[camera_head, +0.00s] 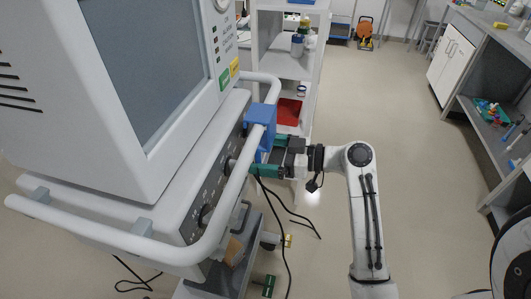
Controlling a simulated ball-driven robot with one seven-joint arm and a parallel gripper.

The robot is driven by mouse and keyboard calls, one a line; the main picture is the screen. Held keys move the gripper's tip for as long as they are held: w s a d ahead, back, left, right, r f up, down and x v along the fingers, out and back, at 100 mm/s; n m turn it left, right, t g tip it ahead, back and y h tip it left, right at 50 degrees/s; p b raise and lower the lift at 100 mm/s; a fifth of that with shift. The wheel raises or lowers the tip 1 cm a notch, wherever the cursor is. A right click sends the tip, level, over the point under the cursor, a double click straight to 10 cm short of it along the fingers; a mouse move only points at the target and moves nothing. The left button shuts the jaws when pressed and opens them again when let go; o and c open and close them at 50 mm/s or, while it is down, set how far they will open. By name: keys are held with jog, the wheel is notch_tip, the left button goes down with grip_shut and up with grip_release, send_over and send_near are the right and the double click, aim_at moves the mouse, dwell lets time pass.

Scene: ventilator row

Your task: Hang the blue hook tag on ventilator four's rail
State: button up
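The blue hook tag (261,114) is at the white rail (237,184) of the ventilator (135,75), near the rail's far right corner. Its blocky top lies across the rail bar, and a blue part shows below and to the right of the bar. I cannot tell whether it rests fully on the rail. My gripper (268,158), with teal fingers, reaches in from the right at the tag's lower part. The rail and tag partly hide the fingertips, so I cannot tell whether they grip the tag or stand apart around it.
Dark cables hang below my gripper beside the ventilator's stand. A white shelf (284,65) with bottles and a red bin (288,112) stands behind. A counter with open shelves (497,128) is on the right. The floor (405,125) between is clear.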

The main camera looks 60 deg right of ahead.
jog(key=b+v, duration=0.2)
jog(key=v, duration=0.9)
jog(key=w+a+f+m+g+p, duration=0.1)
jog(key=a+f+m+g, duration=0.2)
jog(key=a+f+g, duration=0.75)
jog(key=s+a+f+g+h, duration=0.1)
jog(key=s+a+f+h, duration=0.1)
jog(key=s+f, duration=0.1)
jog(key=s+a+f+m+g+h, duration=0.1)
jog(key=s+a+f+h, duration=0.1)
jog(key=s+f, duration=0.1)
jog(key=s+a+f+g+h, duration=0.2)
jog(key=s+a+f, duration=0.1)
jog(key=s+f, duration=0.1)
jog(key=shift+s+f+m, duration=0.1)
jog(key=shift+f+m, duration=0.2)
jog(key=shift+f, duration=0.25)
dwell(1.1)
